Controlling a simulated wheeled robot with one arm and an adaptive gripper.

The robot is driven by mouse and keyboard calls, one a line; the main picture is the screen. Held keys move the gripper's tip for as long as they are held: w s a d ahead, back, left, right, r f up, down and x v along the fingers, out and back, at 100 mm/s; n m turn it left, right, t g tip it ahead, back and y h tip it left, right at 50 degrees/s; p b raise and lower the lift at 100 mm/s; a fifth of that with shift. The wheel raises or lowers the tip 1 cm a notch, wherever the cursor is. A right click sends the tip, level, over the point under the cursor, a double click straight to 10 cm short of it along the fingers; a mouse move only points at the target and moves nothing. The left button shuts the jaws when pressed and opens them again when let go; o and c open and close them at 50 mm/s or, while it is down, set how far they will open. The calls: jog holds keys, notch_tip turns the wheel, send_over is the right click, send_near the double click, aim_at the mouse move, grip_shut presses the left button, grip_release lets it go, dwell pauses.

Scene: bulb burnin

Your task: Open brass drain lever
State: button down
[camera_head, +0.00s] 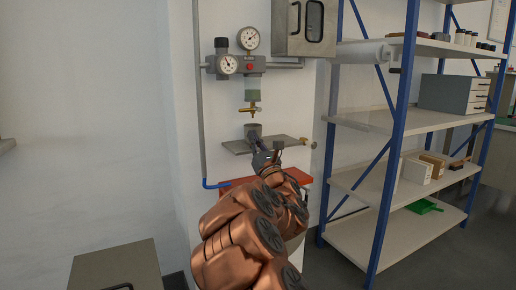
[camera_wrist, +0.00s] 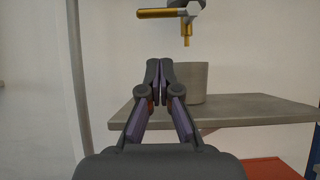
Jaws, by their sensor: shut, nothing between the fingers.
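The brass drain lever (camera_head: 247,111) sits under the filter bowl (camera_head: 252,92) on the wall unit. In the wrist view the lever (camera_wrist: 160,13) shows as a horizontal brass bar at the top, with a brass spout (camera_wrist: 186,36) pointing down beside it. My gripper (camera_wrist: 160,66) is shut and empty, its fingertips below the lever and apart from it. In the head view my gripper (camera_head: 265,158) is at the small shelf, partly hidden by my arm. A grey cup (camera_wrist: 190,82) stands on the shelf behind the fingers, below the spout.
The small grey shelf (camera_wrist: 255,108) juts out below the spout. Gauges (camera_head: 249,38) and a wall box (camera_head: 305,28) are above. A red surface (camera_head: 302,177) lies under the shelf. A blue-post rack (camera_head: 398,120) stands at the right. The wall at the left is bare.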

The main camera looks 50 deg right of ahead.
jog(key=shift+x, duration=0.9)
jog(key=shift+w+d+r+b, duration=0.1)
jog(key=shift+w+r+b, duration=0.1)
jog(key=shift+r, duration=0.5)
jog(key=shift+w+a+r+b, duration=0.1)
jog(key=shift+w+r+b, duration=0.05)
jog(key=shift+r, duration=0.5)
jog(key=shift+w+d+r+b, duration=0.1)
jog(key=shift+w+r+b, duration=0.1)
jog(key=shift+r, duration=0.5)
jog(key=shift+s+d, duration=0.1)
jog(key=shift+d, duration=0.1)
jog(key=shift+a, duration=0.15)
jog(key=shift+r+m+h, duration=0.1)
jog(key=shift+m+h, duration=0.3)
